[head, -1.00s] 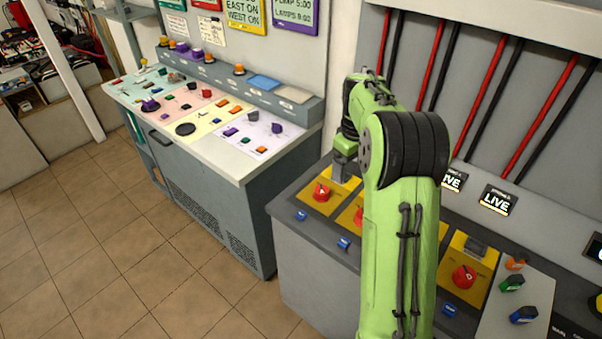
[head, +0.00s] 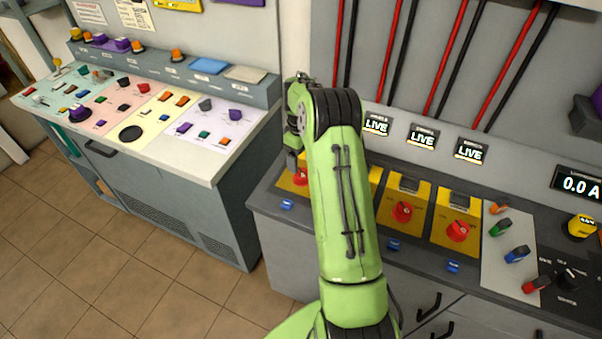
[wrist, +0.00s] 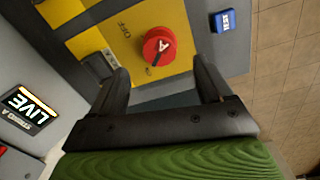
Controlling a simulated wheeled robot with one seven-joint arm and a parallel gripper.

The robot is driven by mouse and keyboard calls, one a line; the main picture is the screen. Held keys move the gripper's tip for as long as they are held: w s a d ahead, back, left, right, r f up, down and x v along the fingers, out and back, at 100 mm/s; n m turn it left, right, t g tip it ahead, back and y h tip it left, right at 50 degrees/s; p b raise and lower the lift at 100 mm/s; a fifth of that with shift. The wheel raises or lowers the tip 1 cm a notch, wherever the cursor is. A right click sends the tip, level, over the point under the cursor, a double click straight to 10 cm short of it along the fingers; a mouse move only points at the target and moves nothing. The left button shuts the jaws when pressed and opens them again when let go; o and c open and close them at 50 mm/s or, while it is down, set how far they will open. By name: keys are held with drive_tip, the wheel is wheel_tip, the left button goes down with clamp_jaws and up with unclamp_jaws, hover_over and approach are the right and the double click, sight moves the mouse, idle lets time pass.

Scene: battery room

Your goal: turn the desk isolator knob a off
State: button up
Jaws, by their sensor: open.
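The red isolator knob marked A (wrist: 159,46) sits on a yellow plate (wrist: 110,35) with "OFF" lettering beside it in the wrist view. In the head view knob A (head: 300,176) shows at the left end of the desk's row of red knobs, partly hidden by my arm. My gripper (wrist: 164,80) is open, its two dark fingers apart and pointing towards the knob. The knob lies just beyond the fingertips, roughly between them; I cannot tell whether they touch it. In the head view my gripper (head: 292,160) is above the left plate.
Other red knobs (head: 403,211) (head: 458,231) stand to the right on yellow plates. Blue TEST button (wrist: 226,21) is near knob A. LIVE displays (head: 421,138) line the wall panel. A pastel console (head: 240,170) stands left, with bare floor before it.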

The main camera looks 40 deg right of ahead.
sight(302, 173)
wheel_tip(302, 173, down, 7)
drive_tip(key=shift+d+f, duration=0.15)
drive_tip(key=shift+f, duration=0.05)
drive_tip(key=c, duration=1)
